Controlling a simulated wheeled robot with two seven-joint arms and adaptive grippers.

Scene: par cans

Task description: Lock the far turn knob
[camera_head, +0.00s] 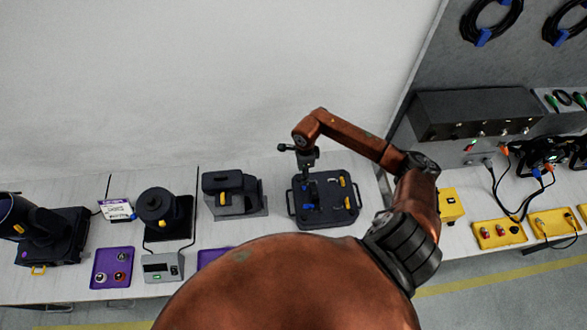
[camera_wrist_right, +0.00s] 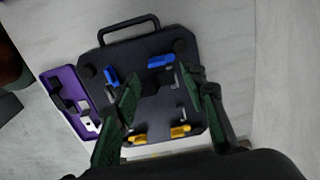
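A dark square board (camera_head: 327,217) with turn knobs lies on the white table; it fills the middle of the right wrist view (camera_wrist_right: 150,48). It has two blue knobs, the far one (camera_wrist_right: 161,61) and the near one (camera_wrist_right: 111,77), and two yellow knobs, far (camera_wrist_right: 180,131) and near (camera_wrist_right: 137,138). The blue knobs point in different directions. My right gripper (camera_wrist_right: 160,74) is above the board, its green fingers apart with nothing between them; the far blue knob shows just beyond the fingertips. In the head view it hangs over the board's left half. My left gripper is out of view.
A purple tray (camera_wrist_right: 68,82) lies beside the board's near side. A dark device (camera_head: 230,190) stands left of the board, with a round lamp-like unit (camera_head: 157,207) further left. Yellow boxes (camera_head: 497,232) and cables are at right. A wall stands behind.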

